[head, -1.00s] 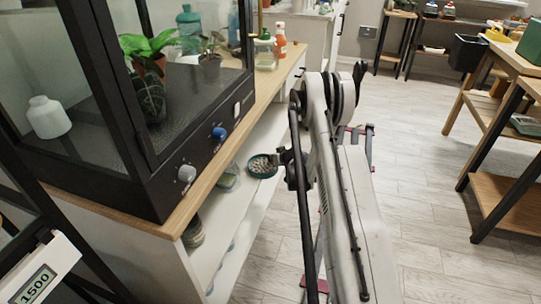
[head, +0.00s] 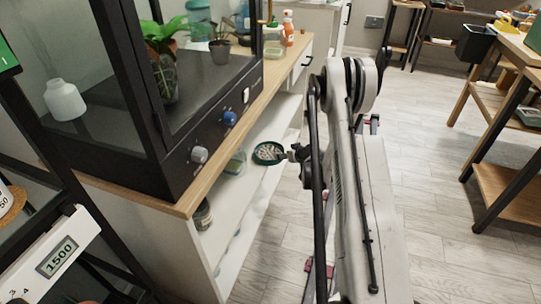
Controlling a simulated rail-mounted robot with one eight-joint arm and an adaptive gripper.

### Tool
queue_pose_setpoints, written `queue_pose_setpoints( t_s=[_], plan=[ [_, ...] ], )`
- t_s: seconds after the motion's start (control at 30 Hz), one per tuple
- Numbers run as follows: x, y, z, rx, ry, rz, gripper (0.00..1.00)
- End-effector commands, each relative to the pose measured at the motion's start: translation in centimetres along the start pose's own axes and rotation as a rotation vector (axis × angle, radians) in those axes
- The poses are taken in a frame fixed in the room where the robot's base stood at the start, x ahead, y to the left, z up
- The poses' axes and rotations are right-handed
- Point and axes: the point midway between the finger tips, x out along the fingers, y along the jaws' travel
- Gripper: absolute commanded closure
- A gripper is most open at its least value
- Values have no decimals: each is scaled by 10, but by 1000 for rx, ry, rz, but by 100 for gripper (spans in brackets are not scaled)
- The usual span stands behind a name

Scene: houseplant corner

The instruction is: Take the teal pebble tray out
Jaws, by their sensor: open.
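The teal pebble tray (head: 258,159) is a small round dish with a teal rim, filled with pale pebbles. It sits over the white shelf under the wooden counter, near the shelf's open front side. My gripper (head: 286,154) is open at the tray's right rim, pointing left towards it. The fingertips look close to the rim or overlapping it; I cannot tell whether they touch. My arm stands in front and hides part of the gripper.
A glass jar (head: 202,215) and a clear container (head: 236,163) stand on the same shelf, left of the tray. The floor right of my arm is open.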

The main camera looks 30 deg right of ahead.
Motion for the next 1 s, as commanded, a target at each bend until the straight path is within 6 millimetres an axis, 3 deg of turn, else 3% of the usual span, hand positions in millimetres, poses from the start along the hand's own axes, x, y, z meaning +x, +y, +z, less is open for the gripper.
queue_pose_setpoints(
  t_s=[0.1,0.4,0.57,0.8,1.0],
  plan=[
    [0,0,0,0,0,0,15],
    [0,-2,-5,3,-22,-7,15],
    [-5,-10,-31,26,-164,-31,15],
    [-34,-16,-76,98,-470,7,15],
    [-46,-15,-86,127,-569,48,15]
  ],
)
